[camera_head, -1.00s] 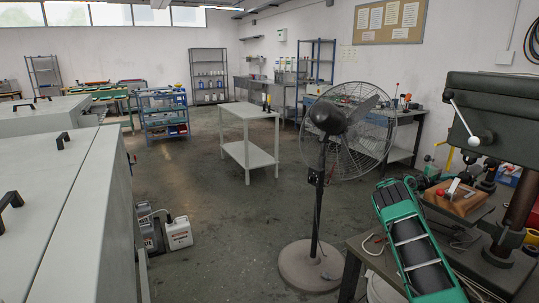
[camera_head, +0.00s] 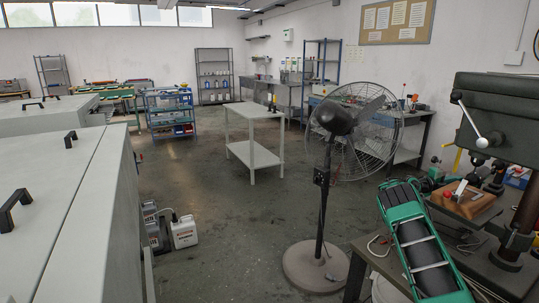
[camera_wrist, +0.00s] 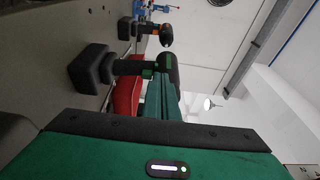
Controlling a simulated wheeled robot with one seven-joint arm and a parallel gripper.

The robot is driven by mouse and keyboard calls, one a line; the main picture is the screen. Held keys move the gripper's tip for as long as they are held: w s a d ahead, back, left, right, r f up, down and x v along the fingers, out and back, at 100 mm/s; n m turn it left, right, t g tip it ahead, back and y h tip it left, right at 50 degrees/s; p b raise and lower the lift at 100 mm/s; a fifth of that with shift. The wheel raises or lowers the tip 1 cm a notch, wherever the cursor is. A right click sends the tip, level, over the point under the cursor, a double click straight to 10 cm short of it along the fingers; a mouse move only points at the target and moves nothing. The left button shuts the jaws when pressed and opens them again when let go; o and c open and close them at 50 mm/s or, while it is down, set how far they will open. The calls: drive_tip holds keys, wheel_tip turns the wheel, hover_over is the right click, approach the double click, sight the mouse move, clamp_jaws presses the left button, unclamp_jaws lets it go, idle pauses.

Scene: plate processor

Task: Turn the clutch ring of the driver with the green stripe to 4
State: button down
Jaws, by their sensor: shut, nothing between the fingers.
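In the wrist view, which is turned sideways, a dark driver with a green stripe (camera_wrist: 147,69) stands with its block-like base to the left and its head to the right. Its clutch ring and numbers cannot be read. A second dark driver with an orange stripe (camera_wrist: 164,28) stands beyond it. My gripper (camera_wrist: 162,80) is shut and empty; its teal fingers overlap the green-striped driver's head in the picture, and I cannot tell whether they touch. In the head view, my folded green arm covers part of the bench, and the drivers are too small to tell apart.
A red thing (camera_wrist: 126,97) lies beside the fingers in the wrist view. In the head view, a drill press (camera_head: 490,120) stands at the right, with a wooden block (camera_head: 468,203) by it. A pedestal fan (camera_head: 318,262) stands left of the bench. A white table (camera_head: 252,113) stands on open floor.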

drive_tip(key=shift+s+a, duration=0.35)
drive_tip(key=shift+a, duration=0.4)
drive_tip(key=shift+s+a, duration=0.35)
drive_tip(key=shift+a, duration=0.45)
drive_tip(key=shift+s+a, duration=0.35)
drive_tip(key=shift+a, duration=0.4)
